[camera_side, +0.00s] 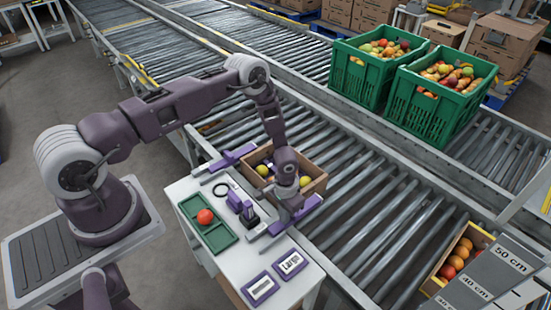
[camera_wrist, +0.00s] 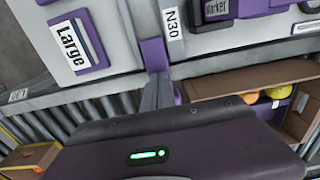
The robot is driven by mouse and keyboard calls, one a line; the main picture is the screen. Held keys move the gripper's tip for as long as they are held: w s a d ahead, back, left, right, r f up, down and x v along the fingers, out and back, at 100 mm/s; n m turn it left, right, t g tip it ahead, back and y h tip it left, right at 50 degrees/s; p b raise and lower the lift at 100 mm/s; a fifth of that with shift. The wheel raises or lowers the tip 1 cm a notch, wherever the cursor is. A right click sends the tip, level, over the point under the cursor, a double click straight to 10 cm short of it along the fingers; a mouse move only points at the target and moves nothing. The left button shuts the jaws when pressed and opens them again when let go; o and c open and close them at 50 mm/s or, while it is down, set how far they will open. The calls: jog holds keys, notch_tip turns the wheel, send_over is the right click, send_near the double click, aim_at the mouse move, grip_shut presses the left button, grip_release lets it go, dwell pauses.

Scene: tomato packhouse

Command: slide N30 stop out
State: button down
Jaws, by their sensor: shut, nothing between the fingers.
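The N30 label (camera_wrist: 173,24) is a white strip on the light bench edge in the wrist view. Just beside and below it is a purple upright piece (camera_wrist: 155,54), which looks like part of the N30 stop. In the side view a purple stop bar (camera_side: 307,212) lies at the bench's roller-side edge, partly hidden by my gripper (camera_side: 292,204). My gripper is shut and empty, low at this bar. In the wrist view its grey fingers (camera_wrist: 157,94) show close to the purple piece; I cannot tell whether they touch.
A cardboard box (camera_side: 316,187) with yellow fruit stands on the rollers behind my gripper. Another purple stop (camera_side: 232,158) lies farther back. The bench holds a green tray (camera_side: 218,236) with a tomato, a purple holder (camera_side: 241,204) and a Large sign (camera_side: 290,263).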

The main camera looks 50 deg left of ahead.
jog(key=shift+s+f, duration=0.2)
jog(key=shift+s, duration=0.2)
jog(key=shift+r, duration=0.1)
notch_tip(320, 180, up, 6)
jog(key=shift+w, duration=0.15)
